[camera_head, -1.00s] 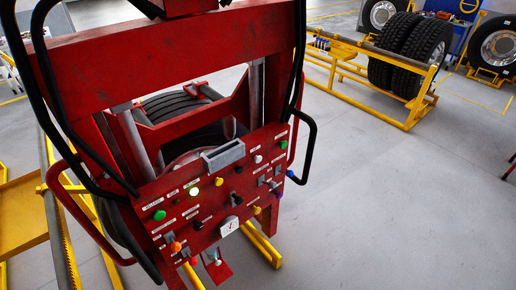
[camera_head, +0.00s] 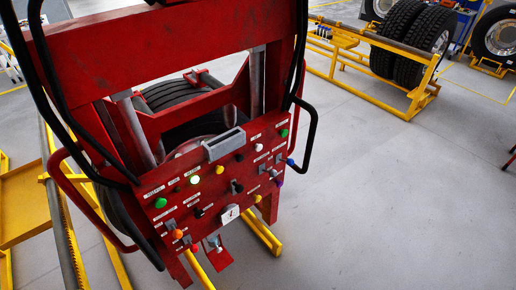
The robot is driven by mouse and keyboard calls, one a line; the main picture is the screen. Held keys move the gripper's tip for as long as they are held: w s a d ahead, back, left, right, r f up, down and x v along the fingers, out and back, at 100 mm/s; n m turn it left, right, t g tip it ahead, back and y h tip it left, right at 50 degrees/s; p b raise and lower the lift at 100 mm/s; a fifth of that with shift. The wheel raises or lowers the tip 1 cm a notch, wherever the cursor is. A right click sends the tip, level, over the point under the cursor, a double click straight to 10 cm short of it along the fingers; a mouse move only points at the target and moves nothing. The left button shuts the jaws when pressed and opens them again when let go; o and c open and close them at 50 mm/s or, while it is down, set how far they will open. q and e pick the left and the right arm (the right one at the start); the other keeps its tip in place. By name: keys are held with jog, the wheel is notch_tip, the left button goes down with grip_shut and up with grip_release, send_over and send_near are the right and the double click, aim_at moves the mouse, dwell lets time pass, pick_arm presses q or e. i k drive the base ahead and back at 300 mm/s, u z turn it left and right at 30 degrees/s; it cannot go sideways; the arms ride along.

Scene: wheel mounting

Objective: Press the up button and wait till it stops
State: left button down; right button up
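A red control panel (camera_head: 214,222) on a red machine faces me in the middle of the view. It carries several small buttons and switches with white labels too small to read, so I cannot tell which is the up button. A green button (camera_head: 160,203) sits at its left and another green button (camera_head: 283,133) at its upper right. A pale button or lamp (camera_head: 195,180) glows near the upper left, with a yellow one (camera_head: 219,169) beside it. An orange knob (camera_head: 178,234) is at the lower left. Neither of my grippers is in view.
A tyre (camera_head: 180,92) stands inside the machine's red frame (camera_head: 180,50). Yellow rails (camera_head: 262,232) lie low by the machine. A yellow rack (camera_head: 375,85) with black tyres (camera_head: 408,40) stands at the back right. The grey floor at right is clear.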

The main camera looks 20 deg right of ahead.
aim_at(258, 147)
jog(key=z, duration=1.85)
jog(key=i, duration=0.45)
jog(key=u, duration=1.75)
